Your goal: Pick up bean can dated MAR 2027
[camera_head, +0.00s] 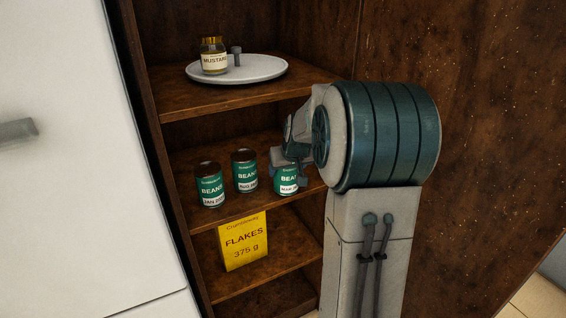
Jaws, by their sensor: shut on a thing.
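Three green bean cans with white date bands stand in a row on the middle shelf. The left can (210,185) reads like JAN and a year. The middle can (245,170) sits a little farther back, and its date is too small to read surely. The right can (287,181) has a date that looks like MAR, with the year unclear. My gripper (290,167) is at the right can and shut on it; its fingers and wrist hide the can's top and right side. I cannot tell whether this can touches the shelf.
The upper shelf holds a white round tray (262,72) with a mustard jar (213,56) and a small grey knob. A yellow flakes box (243,241) stands on the shelf below. Brown side panels (460,60) and a white door (80,120) flank the shelving.

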